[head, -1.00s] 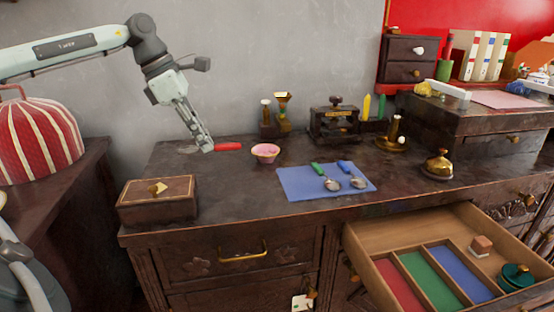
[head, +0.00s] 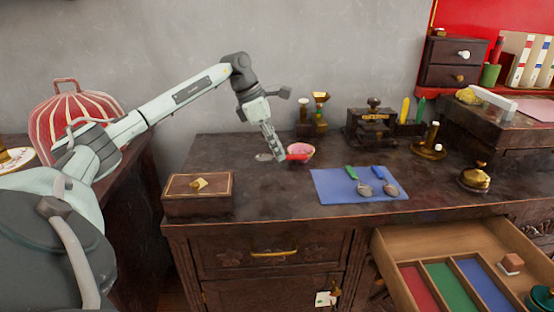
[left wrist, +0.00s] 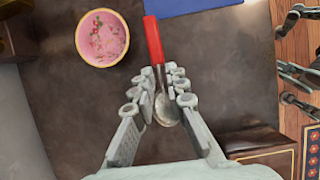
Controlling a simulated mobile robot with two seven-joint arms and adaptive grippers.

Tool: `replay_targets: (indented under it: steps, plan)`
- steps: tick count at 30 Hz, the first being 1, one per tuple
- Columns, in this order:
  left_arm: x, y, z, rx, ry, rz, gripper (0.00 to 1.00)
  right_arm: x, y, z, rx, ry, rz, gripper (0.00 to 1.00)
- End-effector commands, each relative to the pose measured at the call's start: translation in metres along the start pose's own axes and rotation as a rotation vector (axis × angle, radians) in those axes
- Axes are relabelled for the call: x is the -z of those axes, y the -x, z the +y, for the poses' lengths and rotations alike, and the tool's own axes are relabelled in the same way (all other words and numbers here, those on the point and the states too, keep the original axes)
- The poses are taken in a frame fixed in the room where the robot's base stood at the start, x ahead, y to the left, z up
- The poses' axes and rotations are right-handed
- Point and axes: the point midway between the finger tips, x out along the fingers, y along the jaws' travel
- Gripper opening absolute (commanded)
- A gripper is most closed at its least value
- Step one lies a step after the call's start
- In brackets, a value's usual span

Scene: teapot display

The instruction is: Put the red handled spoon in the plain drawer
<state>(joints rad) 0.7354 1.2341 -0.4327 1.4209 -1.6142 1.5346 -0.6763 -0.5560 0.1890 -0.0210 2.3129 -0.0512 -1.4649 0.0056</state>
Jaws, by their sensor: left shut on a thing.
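My left gripper (head: 281,157) is shut on the red handled spoon, over the left part of the dark dresser top. The spoon's red handle (head: 298,157) points right, in front of the pink bowl; its metal bowl end (head: 264,157) sticks out left. In the left wrist view, the red handle (left wrist: 153,40) points away beyond the fingertips (left wrist: 165,72), and the metal end lies between the fingers. The open drawer (head: 408,243) has red, green and blue compartments. A shut carved drawer (head: 235,259) is at the left front. I cannot tell which drawer is meant by plain.
The pink bowl (head: 305,147) stands close beside the spoon. A blue mat (head: 328,187) holds a green and a blue handled spoon. A wooden box (head: 195,205) stands front left. Grey jointed parts, perhaps my right gripper (left wrist: 300,85), show at the left wrist view's right edge.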

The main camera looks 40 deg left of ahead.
Motion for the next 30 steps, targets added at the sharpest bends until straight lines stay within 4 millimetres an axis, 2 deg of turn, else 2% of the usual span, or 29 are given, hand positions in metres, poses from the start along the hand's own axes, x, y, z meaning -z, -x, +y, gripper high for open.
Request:
replay_targets:
  steps: [9, 20, 21, 26, 30]
  plan:
    - [0.017, -0.036, 0.000, 0.001, 0.001, 0.003, 0.00, 0.000, 0.003, 0.000, -0.001, 0.000, 0.001, 0.40]
    - [0.018, -0.039, 0.000, -0.001, 0.000, 0.001, 0.00, -0.001, 0.002, 0.000, -0.003, 0.000, -0.002, 0.40]
    - [0.018, -0.040, 0.000, -0.001, 0.000, 0.001, 0.14, -0.001, 0.004, 0.001, -0.003, 0.000, -0.002, 0.40]
    - [0.018, -0.039, 0.000, -0.001, 0.000, 0.001, 0.34, 0.003, 0.010, 0.001, -0.004, 0.000, 0.012, 0.40]
    - [0.018, -0.039, 0.000, -0.001, 0.000, 0.001, 0.34, 0.003, 0.010, 0.001, -0.004, 0.000, 0.013, 0.40]
